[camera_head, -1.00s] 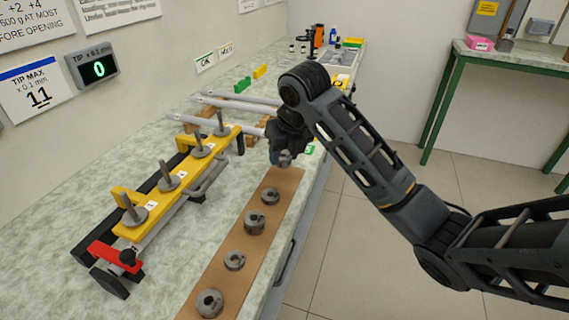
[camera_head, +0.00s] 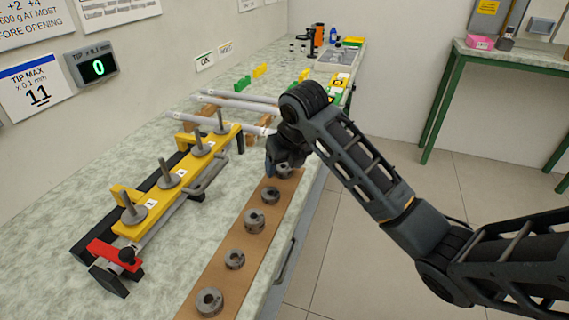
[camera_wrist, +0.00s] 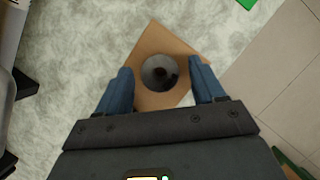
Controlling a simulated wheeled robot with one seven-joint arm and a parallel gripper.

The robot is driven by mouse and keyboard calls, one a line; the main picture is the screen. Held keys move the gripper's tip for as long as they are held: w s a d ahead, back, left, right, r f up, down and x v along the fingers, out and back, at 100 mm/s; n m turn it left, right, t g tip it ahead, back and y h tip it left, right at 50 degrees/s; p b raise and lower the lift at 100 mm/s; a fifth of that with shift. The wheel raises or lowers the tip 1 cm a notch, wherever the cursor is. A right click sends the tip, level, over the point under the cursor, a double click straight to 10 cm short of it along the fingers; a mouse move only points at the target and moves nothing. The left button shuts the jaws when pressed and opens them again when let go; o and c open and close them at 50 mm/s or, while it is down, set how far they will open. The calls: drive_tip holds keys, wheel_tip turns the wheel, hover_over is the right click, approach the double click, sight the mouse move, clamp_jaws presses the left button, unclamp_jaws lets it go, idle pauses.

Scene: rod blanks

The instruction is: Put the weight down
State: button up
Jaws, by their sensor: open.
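A grey slotted weight (camera_head: 284,170) rests at the far end of the brown strip (camera_head: 228,275). It also shows in the wrist view (camera_wrist: 160,72), round and dark with a hole in its middle. My gripper (camera_head: 283,166) is down over this weight. In the wrist view my gripper (camera_wrist: 161,88) has its blue fingers apart, one on each side of the weight, with gaps between. More grey weights lie in a row on the strip, the nearest to my gripper being one weight (camera_head: 270,195); others are a weight (camera_head: 254,218), a weight (camera_head: 235,259) and a weight (camera_head: 209,301).
A yellow fixture (camera_head: 180,175) with several upright pegs on grey discs stands left of the strip. It has a red clamp (camera_head: 113,254). Pale rods (camera_head: 240,103) lie behind it. A display (camera_head: 92,66) on the wall reads 0. The bench's front edge runs right of the strip.

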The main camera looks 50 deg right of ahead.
drive_tip(key=shift+r, duration=0.25)
drive_tip(key=p+v, duration=0.2)
drive_tip(key=v, duration=1)
drive_tip(key=shift+p, duration=0.35)
drive_tip(key=shift+c, duration=0.2)
idle(0.5)
